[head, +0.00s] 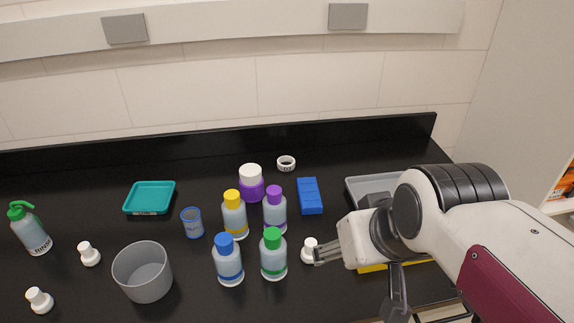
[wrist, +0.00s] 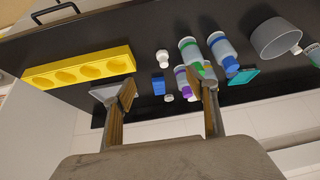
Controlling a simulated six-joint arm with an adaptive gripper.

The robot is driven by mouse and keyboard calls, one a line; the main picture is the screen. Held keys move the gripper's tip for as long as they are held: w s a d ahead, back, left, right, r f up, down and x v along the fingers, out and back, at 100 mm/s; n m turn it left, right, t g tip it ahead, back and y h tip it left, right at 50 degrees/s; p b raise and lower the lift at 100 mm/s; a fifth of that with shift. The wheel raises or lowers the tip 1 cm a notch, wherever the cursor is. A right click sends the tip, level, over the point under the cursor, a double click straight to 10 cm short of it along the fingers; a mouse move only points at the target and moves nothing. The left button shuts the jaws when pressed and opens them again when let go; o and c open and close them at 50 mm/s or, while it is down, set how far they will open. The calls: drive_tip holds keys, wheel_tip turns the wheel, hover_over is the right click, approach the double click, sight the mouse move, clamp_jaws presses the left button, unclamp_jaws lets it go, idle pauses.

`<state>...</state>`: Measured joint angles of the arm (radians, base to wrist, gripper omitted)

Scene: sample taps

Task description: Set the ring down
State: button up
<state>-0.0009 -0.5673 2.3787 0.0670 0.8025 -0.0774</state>
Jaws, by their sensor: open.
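A small white ring (head: 286,163) with dark marks lies on the black counter near the back. It also appears as a small white round thing in the wrist view (wrist: 169,98). My gripper (head: 318,255) is at the right front of the counter, well in front of the ring and apart from it. In the wrist view my gripper (wrist: 160,90) has its two fingers wide apart, with nothing held between them.
A blue block (head: 310,196) and a grey tray (head: 360,186) stand right of several colour-capped bottles (head: 235,217). A yellow block with round recesses (wrist: 80,68) is partly hidden under my arm in the head view. A white stopper (head: 308,245) stands by my fingertips.

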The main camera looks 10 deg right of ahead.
drive_tip(key=w+a+f+t+y, duration=0.1)
drive_tip(key=w+f, duration=0.2)
drive_tip(key=w, duration=1.5)
drive_tip(key=w+a+f+t, duration=0.1)
drive_tip(key=w+f, duration=0.2)
drive_tip(key=w, duration=1.4)
drive_tip(key=shift+n+t+h, duration=0.3)
drive_tip(key=shift+n+t, duration=0.1)
drive_tip(key=shift+t, duration=0.1)
drive_tip(key=x, duration=0.4)
drive_tip(key=d+x, duration=0.1)
drive_tip(key=x, duration=0.8)
drive_tip(key=shift+w+d+r, duration=0.3)
drive_tip(key=shift+w+r, duration=0.05)
drive_tip(key=shift+w+f, duration=0.15)
drive_tip(key=shift+w, duration=0.05)
drive_tip(key=shift+x, duration=1.2)
drive_tip(key=shift+f, duration=0.1)
drive_tip(key=shift+d+x, duration=0.15)
drive_tip(key=shift+x, duration=0.65)
drive_tip(key=shift+d+x, duration=0.15)
drive_tip(key=shift+x, duration=1.65)
